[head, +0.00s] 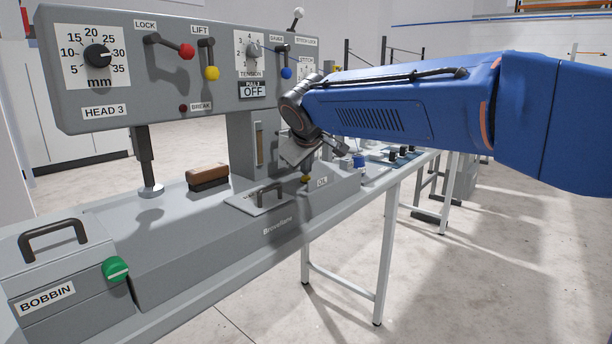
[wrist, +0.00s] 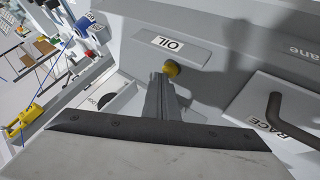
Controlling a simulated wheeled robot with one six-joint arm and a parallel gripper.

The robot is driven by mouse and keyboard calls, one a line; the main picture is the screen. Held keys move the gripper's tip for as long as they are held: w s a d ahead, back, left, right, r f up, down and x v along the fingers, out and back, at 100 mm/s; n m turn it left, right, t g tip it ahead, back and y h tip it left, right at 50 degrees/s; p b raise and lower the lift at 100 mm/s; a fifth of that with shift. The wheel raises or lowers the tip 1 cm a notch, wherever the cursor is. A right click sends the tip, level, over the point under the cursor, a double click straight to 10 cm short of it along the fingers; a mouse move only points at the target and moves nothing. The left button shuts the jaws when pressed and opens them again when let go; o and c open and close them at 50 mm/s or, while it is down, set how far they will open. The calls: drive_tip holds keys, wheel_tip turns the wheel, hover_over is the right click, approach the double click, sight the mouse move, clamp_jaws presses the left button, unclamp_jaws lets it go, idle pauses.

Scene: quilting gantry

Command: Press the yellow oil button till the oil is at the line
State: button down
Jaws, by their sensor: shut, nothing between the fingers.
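The yellow oil button (wrist: 171,68) is a small round knob beside the OIL label (wrist: 167,43) on the grey machine bed. In the head view the yellow button (head: 306,179) shows just below my gripper (head: 305,172), left of the OIL label (head: 322,182). My gripper (wrist: 163,78) is shut and empty, its tips right at the button's edge in the wrist view. I cannot tell whether they touch it. A narrow upright tan window (head: 259,146) is on the machine's column; it may be the oil gauge, but its level and line are too small to read.
A handled plate (head: 262,197) lies left of the button, and a brown brush (head: 207,176) farther left. The head panel (head: 130,75) with levers and dials overhangs the bed. A blue object (head: 358,160) stands right of the OIL label. Open floor lies at the right.

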drive_tip(key=shift+r, duration=0.9)
drive_tip(key=shift+r, duration=2.5)
